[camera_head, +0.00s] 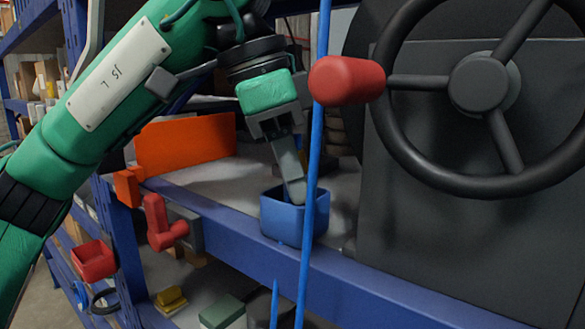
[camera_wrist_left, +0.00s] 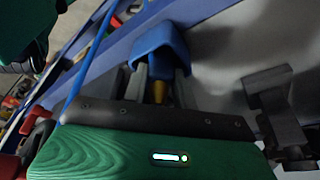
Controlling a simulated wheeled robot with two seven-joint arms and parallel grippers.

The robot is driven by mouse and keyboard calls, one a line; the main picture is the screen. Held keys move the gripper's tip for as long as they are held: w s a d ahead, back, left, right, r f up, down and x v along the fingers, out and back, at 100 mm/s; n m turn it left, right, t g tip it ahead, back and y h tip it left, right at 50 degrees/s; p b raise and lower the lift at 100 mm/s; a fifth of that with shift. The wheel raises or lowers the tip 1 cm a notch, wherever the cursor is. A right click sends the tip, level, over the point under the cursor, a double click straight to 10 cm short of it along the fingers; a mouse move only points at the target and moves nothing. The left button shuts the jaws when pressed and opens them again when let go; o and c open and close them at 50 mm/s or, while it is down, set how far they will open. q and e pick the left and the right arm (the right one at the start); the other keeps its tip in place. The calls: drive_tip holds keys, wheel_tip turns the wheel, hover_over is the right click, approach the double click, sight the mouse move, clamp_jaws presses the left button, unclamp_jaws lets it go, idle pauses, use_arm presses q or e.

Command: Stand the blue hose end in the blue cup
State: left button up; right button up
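The blue cup (camera_head: 292,222) is a small square-sided open cup at the shelf's front edge. It also shows in the left wrist view (camera_wrist_left: 158,42). My left gripper (camera_head: 298,192) points down with its fingertips in the cup's mouth. In the left wrist view its fingers stand apart, with a brass-coloured piece (camera_wrist_left: 160,91) between them and gaps on both sides; I cannot tell whether it belongs to a hose end. A long blue hose (camera_head: 313,165) hangs in front of the cup. A short blue tip (camera_head: 275,300) shows below the shelf edge. My right gripper is not in view.
A black handwheel (camera_head: 478,82) with a red knob (camera_head: 345,81) stands close at the right. An orange panel (camera_head: 185,143) is on the shelf behind. A red bin (camera_head: 93,261) and a red fitting (camera_head: 160,222) are at the left. The blue shelf beam (camera_head: 390,285) runs along the front.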

use_arm(q)
drive_tip(key=shift+a+r, duration=0.1)
drive_tip(key=shift+r, duration=0.2)
drive_tip(key=b+v, duration=0.1)
drive_tip(key=v, duration=0.6)
drive_tip(key=shift+r, duration=0.1)
